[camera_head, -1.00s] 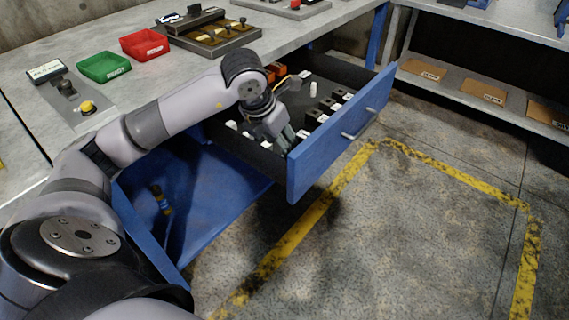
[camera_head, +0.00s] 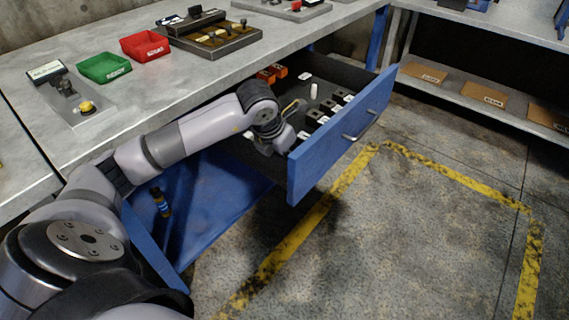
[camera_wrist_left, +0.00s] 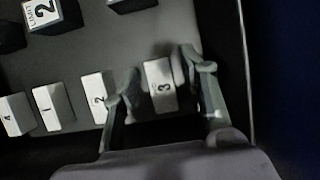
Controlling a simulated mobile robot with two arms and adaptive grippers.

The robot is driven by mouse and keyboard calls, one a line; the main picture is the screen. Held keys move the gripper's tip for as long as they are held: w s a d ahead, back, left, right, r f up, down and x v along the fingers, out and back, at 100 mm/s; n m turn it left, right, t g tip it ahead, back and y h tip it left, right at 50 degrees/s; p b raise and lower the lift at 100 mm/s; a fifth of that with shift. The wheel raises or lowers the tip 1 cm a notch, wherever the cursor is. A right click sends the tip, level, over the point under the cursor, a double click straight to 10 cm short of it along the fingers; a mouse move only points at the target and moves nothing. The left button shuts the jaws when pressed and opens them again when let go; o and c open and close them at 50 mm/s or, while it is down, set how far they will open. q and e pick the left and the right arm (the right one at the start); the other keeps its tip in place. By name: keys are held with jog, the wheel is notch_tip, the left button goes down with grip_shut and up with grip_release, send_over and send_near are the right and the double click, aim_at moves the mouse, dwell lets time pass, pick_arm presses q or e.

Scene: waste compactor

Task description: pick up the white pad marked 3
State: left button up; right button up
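The white pad marked 3 (camera_wrist_left: 161,98) lies on the dark floor of the open blue drawer (camera_head: 335,142), at the right end of a row of white pads in the left wrist view. My left gripper (camera_wrist_left: 160,66) has its two fingers apart, one on each side of this pad. Narrow gaps seem to show between the fingers and the pad; contact is not clear. In the head view my left arm reaches down into the drawer, and its wrist hides the fingers and the pad. My right gripper is not in view.
Pads marked 2 (camera_wrist_left: 97,97), 1 (camera_wrist_left: 52,106) and 4 (camera_wrist_left: 15,114) lie left of it; the 2 is close beside the left finger. The drawer wall (camera_wrist_left: 240,80) is close right. Green (camera_head: 104,67) and red (camera_head: 145,45) bins stand on the bench.

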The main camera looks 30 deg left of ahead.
pick_arm(q)
grip_shut()
dwell(0.5)
